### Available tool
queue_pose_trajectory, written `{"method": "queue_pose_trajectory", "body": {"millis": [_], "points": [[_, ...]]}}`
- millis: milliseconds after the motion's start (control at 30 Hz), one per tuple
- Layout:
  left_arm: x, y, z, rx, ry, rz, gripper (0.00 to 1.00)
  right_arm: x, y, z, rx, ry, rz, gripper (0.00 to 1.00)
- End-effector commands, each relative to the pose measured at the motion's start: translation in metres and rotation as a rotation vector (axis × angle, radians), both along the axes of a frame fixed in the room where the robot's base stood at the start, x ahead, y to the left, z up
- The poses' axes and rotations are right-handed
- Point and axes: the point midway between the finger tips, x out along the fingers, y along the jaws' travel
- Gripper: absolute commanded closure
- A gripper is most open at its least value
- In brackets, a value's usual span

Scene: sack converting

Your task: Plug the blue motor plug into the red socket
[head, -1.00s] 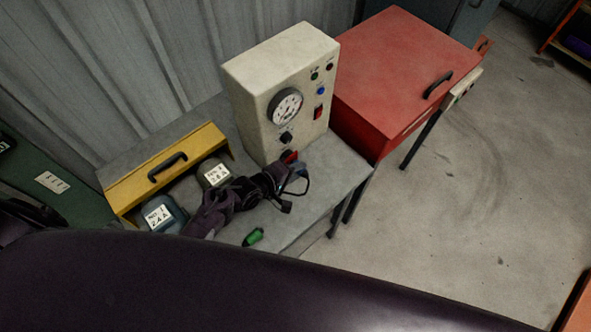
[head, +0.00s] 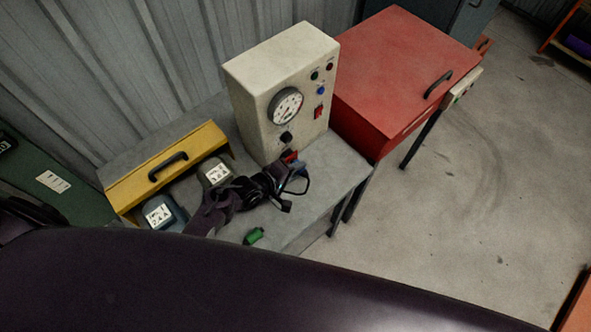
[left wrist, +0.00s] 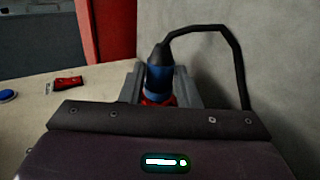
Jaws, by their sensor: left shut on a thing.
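The blue motor plug (left wrist: 159,78) is between the fingers of my left gripper (left wrist: 160,88), which is shut on it. A black cable (left wrist: 240,62) loops from its top. The red socket (left wrist: 158,100) lies right at the plug's far end, in line with it; how deep the plug sits is hidden. In the head view, the red socket (head: 290,156) is low on the front of the cream control box (head: 262,108). The blue plug (head: 301,171) and my left gripper (head: 287,177) are just in front of it. My right gripper is out of view.
A green plug (head: 253,236) lies on the grey bench (head: 340,165). Two labelled motors (head: 160,212) stand by a yellow handled guard (head: 165,168) at left. A red cabinet (head: 405,75) stands right of the box.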

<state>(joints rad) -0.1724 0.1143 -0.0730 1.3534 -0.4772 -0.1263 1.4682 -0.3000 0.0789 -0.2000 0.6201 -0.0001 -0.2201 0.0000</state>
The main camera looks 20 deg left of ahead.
Motion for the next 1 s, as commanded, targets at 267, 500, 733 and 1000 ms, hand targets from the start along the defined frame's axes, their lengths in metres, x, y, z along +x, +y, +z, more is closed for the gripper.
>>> {"method": "queue_pose_trajectory", "body": {"millis": [267, 500, 733, 1000], "points": [[0.003, 0.005, 0.000, 0.001, -0.002, 0.000, 0.94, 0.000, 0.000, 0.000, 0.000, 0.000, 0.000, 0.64], [0.006, 0.008, 0.000, 0.000, -0.001, -0.001, 0.94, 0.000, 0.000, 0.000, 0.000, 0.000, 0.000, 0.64], [0.008, 0.013, 0.000, 0.002, -0.001, 0.001, 0.94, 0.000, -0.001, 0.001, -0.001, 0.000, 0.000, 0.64], [0.009, 0.015, 0.000, 0.003, -0.001, 0.004, 0.60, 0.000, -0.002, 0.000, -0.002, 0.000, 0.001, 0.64]]}}
